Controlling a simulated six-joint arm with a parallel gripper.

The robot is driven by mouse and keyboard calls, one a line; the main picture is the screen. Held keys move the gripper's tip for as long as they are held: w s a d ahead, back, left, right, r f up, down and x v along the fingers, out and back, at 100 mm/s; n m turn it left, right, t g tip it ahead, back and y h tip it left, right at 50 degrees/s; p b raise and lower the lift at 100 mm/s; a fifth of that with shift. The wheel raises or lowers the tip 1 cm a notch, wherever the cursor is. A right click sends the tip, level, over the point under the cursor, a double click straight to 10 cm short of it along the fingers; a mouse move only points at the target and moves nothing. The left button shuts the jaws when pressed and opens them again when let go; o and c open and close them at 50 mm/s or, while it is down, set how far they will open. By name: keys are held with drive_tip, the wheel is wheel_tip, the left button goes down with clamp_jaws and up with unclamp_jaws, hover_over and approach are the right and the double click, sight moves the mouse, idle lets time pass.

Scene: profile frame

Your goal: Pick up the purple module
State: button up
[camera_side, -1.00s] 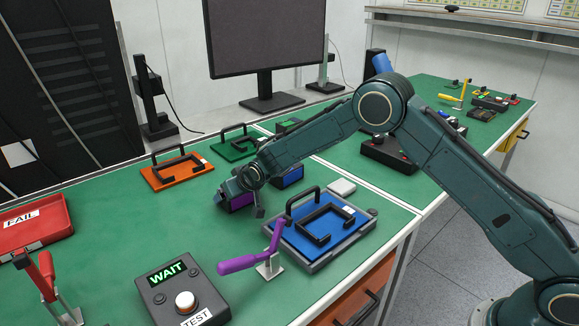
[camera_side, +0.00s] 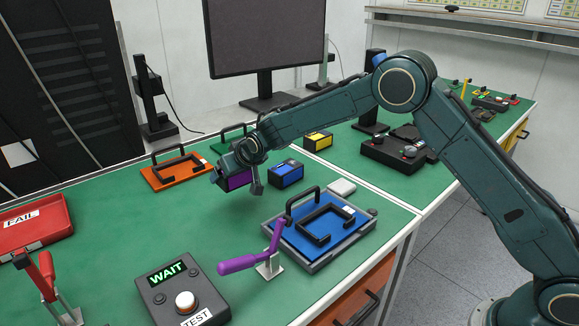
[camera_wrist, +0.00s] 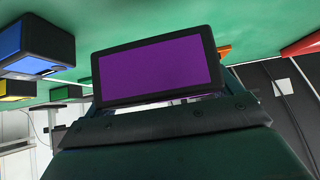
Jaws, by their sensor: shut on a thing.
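The purple module (camera_side: 238,181) is a dark box with a purple face. My gripper (camera_side: 243,172) is shut on it and holds it above the green mat in the side view. In the wrist view the purple module (camera_wrist: 157,73) fills the middle, its purple face framed in black. The fingertips are largely hidden by the module and the wrist.
A blue module (camera_side: 286,174) stands just right of my gripper, with a yellow module (camera_side: 318,141) behind it. An orange plate with a handle (camera_side: 177,171) lies to the left. A blue fixture plate (camera_side: 325,234) and a purple-handled clamp (camera_side: 240,264) are in front.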

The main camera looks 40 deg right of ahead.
wheel_tip(320, 180, up, 13)
drive_tip(key=shift+r, duration=0.2)
